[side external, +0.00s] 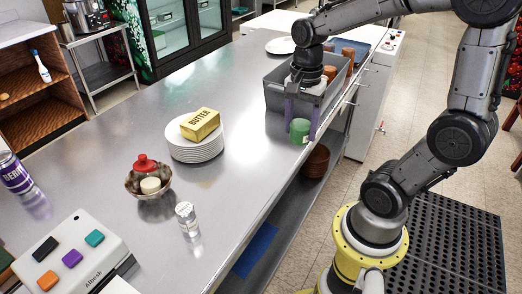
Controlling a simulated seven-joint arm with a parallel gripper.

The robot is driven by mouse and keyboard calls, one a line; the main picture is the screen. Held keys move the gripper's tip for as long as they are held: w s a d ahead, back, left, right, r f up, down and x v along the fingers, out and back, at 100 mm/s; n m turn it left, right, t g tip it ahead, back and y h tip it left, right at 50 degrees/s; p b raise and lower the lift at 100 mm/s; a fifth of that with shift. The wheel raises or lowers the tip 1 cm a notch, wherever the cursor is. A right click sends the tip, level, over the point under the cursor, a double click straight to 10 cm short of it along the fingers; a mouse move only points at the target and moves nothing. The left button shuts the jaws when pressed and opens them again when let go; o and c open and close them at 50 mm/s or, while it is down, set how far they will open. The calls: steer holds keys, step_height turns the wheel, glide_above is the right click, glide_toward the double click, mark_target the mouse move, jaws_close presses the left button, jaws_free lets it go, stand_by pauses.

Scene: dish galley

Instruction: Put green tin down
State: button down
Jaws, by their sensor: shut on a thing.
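The green tin (299,131) is a small green cylinder with a pale label at its lower side. It is near the right edge of the steel counter (110,215), in front of the grey bin. My gripper (301,127) points down with purple-grey fingers, one on each side of the tin, and is shut on it. The tin looks upright. I cannot tell whether its base touches the counter or hangs just above it.
A grey bin (276,99) with brown cups stands close behind my gripper. A butter box (200,124) lies on stacked white plates (196,151). A bowl (151,188) and a clear jar (187,218) stand nearer. The counter between plates and tin is clear.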

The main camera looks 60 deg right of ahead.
steer(key=shift+w+r, duration=0.1)
steer(key=shift+w, duration=0.15)
steer(key=w+d+f, duration=0.3)
steer(key=w+f, duration=0.1)
steer(key=w, duration=0.4)
glide_above(261, 151)
steer(key=f, duration=0.4)
steer(key=shift+s+a+f, duration=0.1)
steer(key=shift+s+f, duration=0.25)
steer(key=shift+w+f, duration=0.2)
steer(key=shift+f, duration=0.8)
steer(key=shift+w+f, duration=0.15)
steer(key=shift+f, duration=0.85)
steer(key=shift+f, duration=0.15)
steer(key=shift+c, duration=0.5)
jaws_free()
